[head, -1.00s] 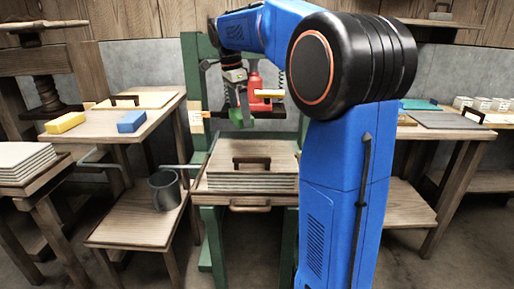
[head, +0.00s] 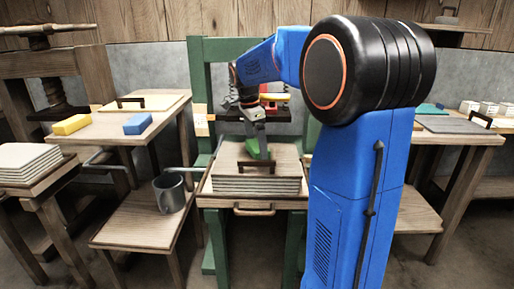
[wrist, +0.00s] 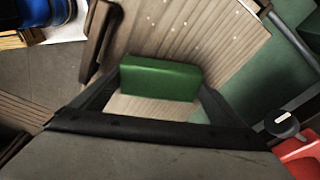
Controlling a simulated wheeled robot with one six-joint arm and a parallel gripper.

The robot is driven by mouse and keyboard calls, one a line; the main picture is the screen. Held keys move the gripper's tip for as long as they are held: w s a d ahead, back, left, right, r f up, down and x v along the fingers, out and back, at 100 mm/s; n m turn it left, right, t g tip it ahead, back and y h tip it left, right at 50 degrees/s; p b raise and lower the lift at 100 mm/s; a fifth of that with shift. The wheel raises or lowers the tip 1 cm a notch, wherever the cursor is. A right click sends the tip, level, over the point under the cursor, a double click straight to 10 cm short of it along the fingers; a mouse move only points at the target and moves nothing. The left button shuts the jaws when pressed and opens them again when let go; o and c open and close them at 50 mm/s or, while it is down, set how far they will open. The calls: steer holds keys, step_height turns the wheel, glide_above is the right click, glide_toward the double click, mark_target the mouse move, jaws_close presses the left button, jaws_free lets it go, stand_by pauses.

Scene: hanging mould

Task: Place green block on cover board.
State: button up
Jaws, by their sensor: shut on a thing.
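My gripper (head: 254,128) is shut on the green block (head: 258,135) and holds it low over the cover board (head: 232,156). The board is wooden, has a dark handle and lies on a stack of grey plates in the green-framed press. In the wrist view the green block (wrist: 160,79) sits between the two dark fingers of my gripper (wrist: 160,88). Board wood (wrist: 190,30) shows beyond and below the block. The block looks slightly tilted in the head view.
A yellow block (head: 71,125) and a blue block (head: 138,124) lie on the left table. A grey mug (head: 169,193) stands on the lower shelf. The green press frame (head: 201,75) rises around the board, with a red part (head: 275,97) behind my gripper.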

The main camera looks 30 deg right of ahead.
steer(key=shift+f, duration=0.6)
steer(key=o, duration=0.8)
steer(key=shift+f, duration=0.1)
